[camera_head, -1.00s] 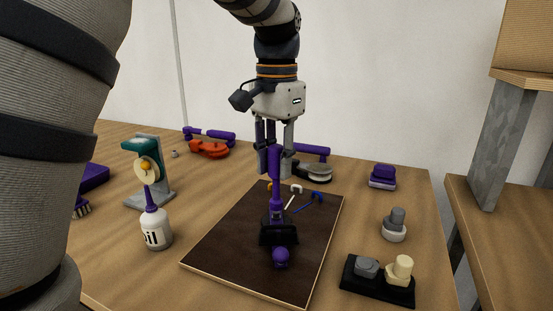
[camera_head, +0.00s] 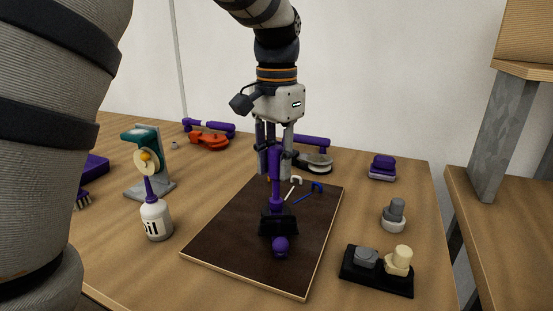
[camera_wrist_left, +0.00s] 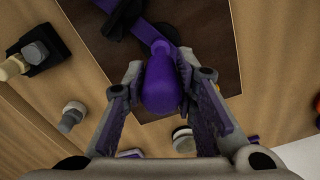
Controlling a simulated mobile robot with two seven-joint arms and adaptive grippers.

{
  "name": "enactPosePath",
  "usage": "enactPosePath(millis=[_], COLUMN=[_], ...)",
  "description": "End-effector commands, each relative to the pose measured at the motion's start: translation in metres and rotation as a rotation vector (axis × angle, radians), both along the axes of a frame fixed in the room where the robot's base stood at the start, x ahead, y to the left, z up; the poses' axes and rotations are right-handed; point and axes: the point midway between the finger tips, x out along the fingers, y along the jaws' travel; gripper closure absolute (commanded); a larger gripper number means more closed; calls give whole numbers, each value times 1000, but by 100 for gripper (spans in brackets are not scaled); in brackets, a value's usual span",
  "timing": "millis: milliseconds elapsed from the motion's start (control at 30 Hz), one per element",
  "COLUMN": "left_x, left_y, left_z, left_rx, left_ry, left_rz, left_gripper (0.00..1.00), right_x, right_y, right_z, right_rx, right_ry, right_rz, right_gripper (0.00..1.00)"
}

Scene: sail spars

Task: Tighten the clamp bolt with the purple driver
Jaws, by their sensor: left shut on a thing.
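The purple driver (camera_head: 275,163) stands upright in my left gripper (camera_head: 275,174), whose fingers are closed around its handle. Its lower end reaches down to the black clamp (camera_head: 278,224) on the dark board (camera_head: 225,240). A purple rounded end (camera_head: 281,245) sticks out in front of the clamp. In the left wrist view the driver handle (camera_wrist_left: 160,85) sits between the two fingers (camera_wrist_left: 160,75), over a purple bar (camera_wrist_left: 150,32). The bolt is hidden under the driver, so I cannot tell whether the tip is seated. My right gripper is not in view.
An oil bottle (camera_head: 155,219) and a green-topped stand (camera_head: 148,165) are left of the board. A black tray (camera_head: 378,276) with two knobs and a grey knob (camera_head: 396,212) are to the right. Blue (camera_head: 309,192) and white hooked pieces lie on the board behind the driver.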

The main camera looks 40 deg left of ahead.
Motion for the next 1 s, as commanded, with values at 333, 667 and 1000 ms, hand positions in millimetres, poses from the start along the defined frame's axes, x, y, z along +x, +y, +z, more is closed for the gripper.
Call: enactPosePath(millis=[333, 667, 1000], left_x=[-1, 0, -1], left_y=[0, 1, 1], left_z=[0, 14, 47], left_rx=[-2, 3, 0], left_ry=[-4, -3, -1], left_rz=[-827, -1001, -998], left_gripper=[100, 100, 100], right_x=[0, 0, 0], right_y=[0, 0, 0], right_z=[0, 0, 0], right_rx=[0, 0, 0], right_ry=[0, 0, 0], right_rz=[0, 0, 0], right_gripper=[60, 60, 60])
